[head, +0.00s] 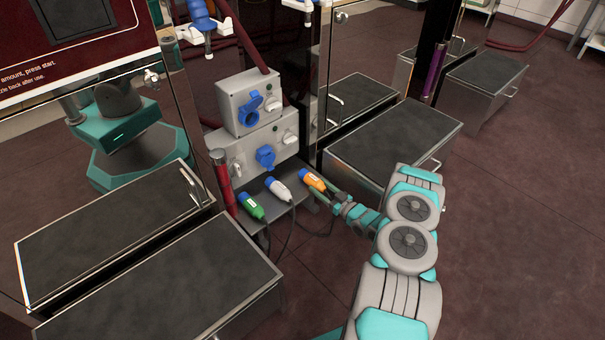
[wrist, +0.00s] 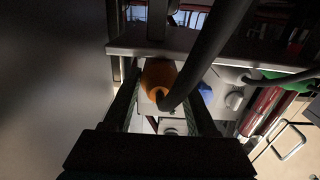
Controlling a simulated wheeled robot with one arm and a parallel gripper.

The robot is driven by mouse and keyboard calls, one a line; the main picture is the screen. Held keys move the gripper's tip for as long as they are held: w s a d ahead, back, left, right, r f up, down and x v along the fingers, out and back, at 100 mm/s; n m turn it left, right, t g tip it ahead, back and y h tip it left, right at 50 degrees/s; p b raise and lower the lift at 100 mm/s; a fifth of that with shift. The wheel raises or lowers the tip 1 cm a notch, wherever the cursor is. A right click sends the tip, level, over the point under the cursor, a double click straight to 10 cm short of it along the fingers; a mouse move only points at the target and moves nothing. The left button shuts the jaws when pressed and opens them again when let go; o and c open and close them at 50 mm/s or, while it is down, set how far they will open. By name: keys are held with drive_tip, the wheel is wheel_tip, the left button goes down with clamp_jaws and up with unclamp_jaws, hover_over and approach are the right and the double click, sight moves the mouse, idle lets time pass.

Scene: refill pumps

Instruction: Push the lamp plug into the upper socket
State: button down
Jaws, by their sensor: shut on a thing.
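My gripper (head: 331,189) is at the right end of a small grey shelf, shut on the orange plug (head: 312,181). The orange plug also shows in the wrist view (wrist: 159,76) between the two fingers, with a dark cable running from its rear. A white plug (head: 278,190) and a green plug (head: 251,206) lie on the shelf to its left. I cannot tell which plug is the lamp's. The upper socket (head: 249,112) is blue, on the upper grey box; its lid looks raised. A lower blue socket (head: 265,157) is on the box below. Both look empty.
The shelf (head: 262,226) juts out below the boxes, with cables hanging beneath. Grey boxes with handles flank it at left (head: 180,300) and right (head: 393,140). A red cylinder (head: 221,178) stands left of the shelf. Open floor lies at the right.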

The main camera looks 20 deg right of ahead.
sight(322, 186)
drive_tip(key=shift+s+d, duration=0.15)
drive_tip(key=shift+s, duration=0.2)
drive_tip(key=shift+r, duration=0.1)
drive_tip(key=shift+r+p, duration=0.5)
drive_tip(key=shift+r, duration=0.95)
idle(0.4)
